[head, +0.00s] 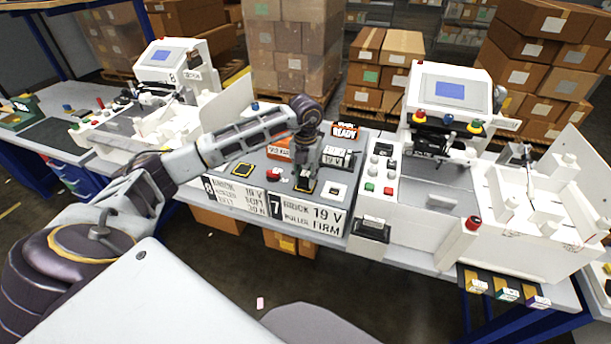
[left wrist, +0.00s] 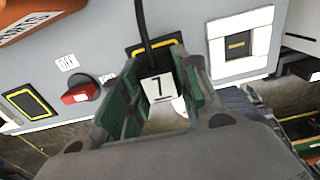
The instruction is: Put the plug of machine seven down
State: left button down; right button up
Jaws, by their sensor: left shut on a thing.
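My left gripper (head: 304,184) points down over the grey bench panel and is shut on a dark plug. The plug's white tag marked 7 (left wrist: 158,87) shows between the green finger pads in the left wrist view, with a black cord running up from it. The plug's body is mostly hidden by the fingers. A yellow-outlined rectangle (left wrist: 150,46) lies on the panel just beyond the plug. I cannot tell whether the plug touches the panel. A white socket plate (head: 339,191) with a dark opening is to the right; it also shows in the left wrist view (left wrist: 246,72).
A red switch (left wrist: 82,94) beside an OFF label and another yellow-outlined rectangle (head: 242,171) lie left of the gripper. A white machine (head: 448,90) stands to the right, another (head: 170,62) to the left.

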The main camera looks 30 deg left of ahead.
aim_at(306, 173)
pick_arm(q)
jog(key=shift+f, duration=0.1)
jog(key=c, duration=1.1)
grip_release()
jog(key=shift+o, duration=0.2)
jog(key=shift+r, duration=0.2)
notch_tip(306, 173, up, 12)
jog(key=b, duration=0.1)
jog(key=shift+f, duration=0.15)
